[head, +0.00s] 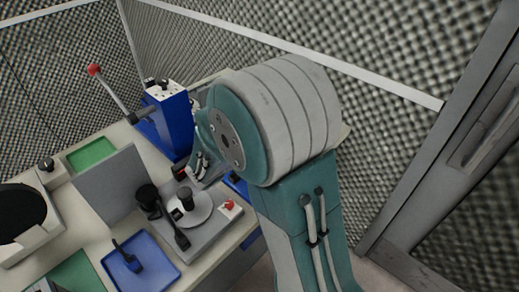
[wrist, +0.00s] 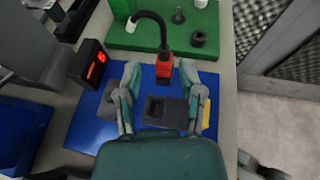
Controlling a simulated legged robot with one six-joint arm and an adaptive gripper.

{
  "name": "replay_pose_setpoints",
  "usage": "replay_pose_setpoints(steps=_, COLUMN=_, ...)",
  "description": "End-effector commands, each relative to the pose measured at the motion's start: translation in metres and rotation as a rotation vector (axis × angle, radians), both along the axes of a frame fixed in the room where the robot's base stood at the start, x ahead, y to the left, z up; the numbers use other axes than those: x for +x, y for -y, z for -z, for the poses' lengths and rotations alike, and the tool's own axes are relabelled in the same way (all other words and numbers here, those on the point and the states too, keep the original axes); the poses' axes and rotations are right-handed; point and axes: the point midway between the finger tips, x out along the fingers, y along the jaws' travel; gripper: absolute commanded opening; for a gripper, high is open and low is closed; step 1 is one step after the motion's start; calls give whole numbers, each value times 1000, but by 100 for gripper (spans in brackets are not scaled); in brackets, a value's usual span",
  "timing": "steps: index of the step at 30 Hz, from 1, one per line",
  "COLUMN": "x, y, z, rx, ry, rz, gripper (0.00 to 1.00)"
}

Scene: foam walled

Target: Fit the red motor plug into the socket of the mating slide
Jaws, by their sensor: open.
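In the wrist view the red motor plug (wrist: 164,66) hangs on a black cable (wrist: 150,15) that arches over from the back. My gripper (wrist: 160,80) is open, with one teal finger on each side, and the plug shows just beyond and between the fingertips. I see no finger touching it. The dark grey slide (wrist: 178,117) with a rectangular socket opening lies on a blue plate (wrist: 88,125), below the plug in the picture and between the fingers. The plug is apart from the socket in the picture. In the head view my arm hides the plug and slide.
A black display (wrist: 90,62) with a red digit stands left of the slide. A green board (wrist: 205,32) with pegs lies behind. In the head view a blue lever machine (head: 172,115), a grey panel (head: 108,185) and a blue tray (head: 150,275) crowd the bench.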

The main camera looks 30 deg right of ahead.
Motion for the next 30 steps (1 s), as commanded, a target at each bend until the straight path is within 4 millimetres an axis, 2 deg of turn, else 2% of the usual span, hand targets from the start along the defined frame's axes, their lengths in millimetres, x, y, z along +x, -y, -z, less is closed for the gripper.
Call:
replay_pose_setpoints(steps=12, x=26, y=43, z=13, rx=1, ry=1, rz=3, gripper=50)
replay_pose_setpoints(steps=21, x=28, y=46, z=14, rx=2, ry=3, rz=0, gripper=50)
replay_pose_setpoints(steps=23, x=28, y=46, z=14, rx=1, ry=2, rz=1, gripper=23)
replay_pose_setpoints(steps=24, x=28, y=46, z=14, rx=1, ry=2, rz=1, gripper=5)
replay_pose_setpoints(steps=25, x=28, y=46, z=14, rx=1, ry=2, rz=1, gripper=0)
replay_pose_setpoints(steps=30, x=28, y=47, z=14, rx=2, ry=2, rz=1, gripper=0)
